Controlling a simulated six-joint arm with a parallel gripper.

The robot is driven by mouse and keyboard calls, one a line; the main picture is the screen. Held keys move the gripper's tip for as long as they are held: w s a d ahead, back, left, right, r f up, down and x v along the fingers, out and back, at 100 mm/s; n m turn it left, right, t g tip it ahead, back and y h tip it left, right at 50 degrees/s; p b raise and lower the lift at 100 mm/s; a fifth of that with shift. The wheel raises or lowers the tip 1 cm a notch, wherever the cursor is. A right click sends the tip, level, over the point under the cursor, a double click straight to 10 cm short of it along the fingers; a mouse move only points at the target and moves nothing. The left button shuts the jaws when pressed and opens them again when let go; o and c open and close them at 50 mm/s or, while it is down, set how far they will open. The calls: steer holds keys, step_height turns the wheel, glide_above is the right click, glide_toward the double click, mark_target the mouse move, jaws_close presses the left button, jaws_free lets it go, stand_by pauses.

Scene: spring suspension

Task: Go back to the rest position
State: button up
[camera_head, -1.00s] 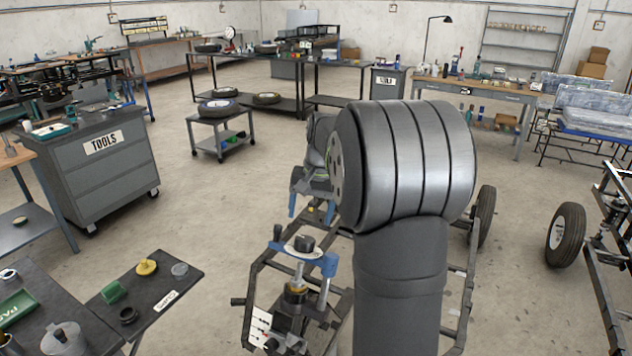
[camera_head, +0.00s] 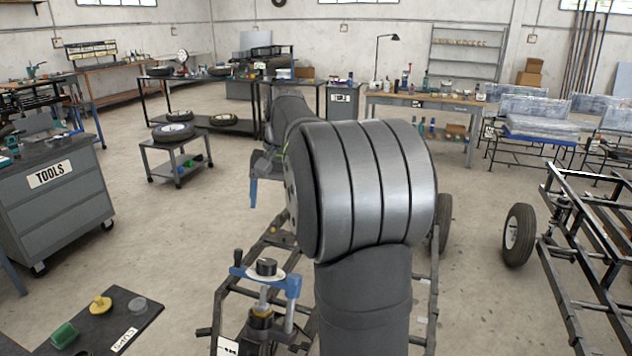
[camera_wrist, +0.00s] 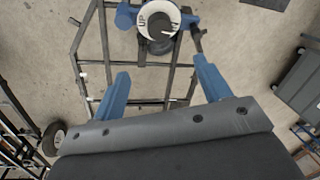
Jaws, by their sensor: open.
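My gripper (camera_wrist: 162,88) shows in the wrist view with its two blue fingers spread wide and nothing between them. In the head view it is mostly hidden behind my large grey arm; one blue finger (camera_head: 253,193) shows at the arm's left. The spring suspension assembly (camera_head: 262,310) stands upright on the chassis frame (camera_head: 218,292), held in a blue fixture (camera_head: 291,288) with a dark knob on top. In the wrist view the assembly (camera_wrist: 160,20) lies at the top edge, beyond the fingertips and apart from them; its white ring is marked "UP".
A tools cabinet (camera_head: 60,205) stands at left. A wheeled chassis (camera_head: 580,255) stands at right.

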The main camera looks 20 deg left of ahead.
steer(key=shift+f, duration=0.15)
steer(key=f, duration=0.5)
steer(key=a+f, duration=0.1)
steer(key=f, duration=0.5)
steer(key=s+a+f, duration=0.1)
steer(key=f, duration=0.5)
steer(key=shift+a, duration=0.25)
steer(key=shift+r, duration=0.1)
steer(key=shift+w+d+r, duration=0.65)
steer(key=shift+d+r, duration=0.75)
steer(key=shift+r, duration=7.25)
steer(key=m+h, duration=0.1)
steer(key=m, duration=0.3)
glide_above(267, 261)
step_height(267, 261, down, 5)
steer(key=shift+s+r+t, duration=0.1)
steer(key=shift+r+t, duration=0.3)
steer(key=shift+r, duration=1.55)
steer(key=shift+r, duration=0.1)
